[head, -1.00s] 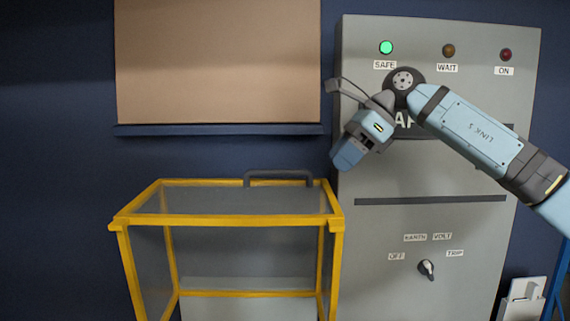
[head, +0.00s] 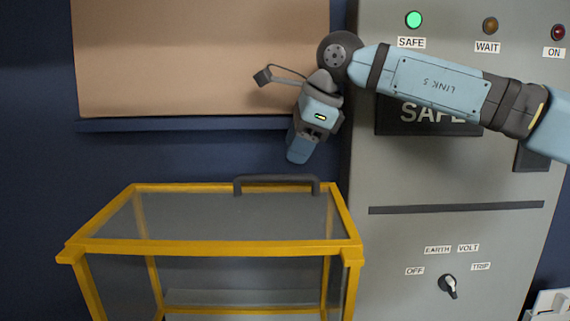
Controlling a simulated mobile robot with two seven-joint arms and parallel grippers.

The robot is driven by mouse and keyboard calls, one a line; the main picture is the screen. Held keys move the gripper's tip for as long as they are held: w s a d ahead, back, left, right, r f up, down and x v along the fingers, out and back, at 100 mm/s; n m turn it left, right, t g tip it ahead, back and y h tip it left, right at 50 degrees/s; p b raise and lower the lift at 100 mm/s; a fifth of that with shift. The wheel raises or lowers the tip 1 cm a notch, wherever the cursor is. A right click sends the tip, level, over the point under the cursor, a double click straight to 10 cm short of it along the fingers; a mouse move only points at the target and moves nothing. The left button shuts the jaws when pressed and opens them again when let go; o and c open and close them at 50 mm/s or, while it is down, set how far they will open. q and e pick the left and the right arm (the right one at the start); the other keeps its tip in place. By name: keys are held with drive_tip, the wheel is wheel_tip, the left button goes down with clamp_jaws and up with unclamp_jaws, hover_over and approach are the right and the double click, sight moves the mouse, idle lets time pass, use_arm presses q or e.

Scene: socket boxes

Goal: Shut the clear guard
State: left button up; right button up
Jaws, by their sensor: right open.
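The clear guard (head: 225,218) is see-through panelling on a box with a yellow frame (head: 210,246), at the lower left of the head view. A dark grey handle (head: 277,180) stands at the far edge of its top, right of centre. The frames do not clearly show whether the guard is fully seated. My right gripper (head: 299,158) points down, above the handle and apart from it. Its jaws are open with nothing seen between them; the fingertips are seen edge-on. My left gripper is out of view.
A grey cabinet (head: 450,185) stands right of the box, with a lit green SAFE lamp (head: 414,20) and a rotary switch (head: 448,286). A brown board (head: 190,60) with a dark blue ledge (head: 190,125) is behind the box. Space above the box's left half is clear.

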sight(285, 175)
drive_tip(key=p+x, duration=0.1)
drive_tip(key=x, duration=0.3)
drive_tip(key=shift+s+a, duration=0.1)
drive_tip(key=shift+s, duration=0.05)
drive_tip(key=shift+a+f, duration=0.15)
drive_tip(key=shift+f, duration=0.15)
drive_tip(key=shift+w+a+f, duration=0.1)
drive_tip(key=shift+w+f, duration=0.2)
drive_tip(key=shift+f, duration=0.2)
drive_tip(key=shift+s+r, duration=0.1)
drive_tip(key=c, duration=0.5)
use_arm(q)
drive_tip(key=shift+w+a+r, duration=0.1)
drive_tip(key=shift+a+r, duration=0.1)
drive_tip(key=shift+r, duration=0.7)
use_arm(e)
clamp_jaws()
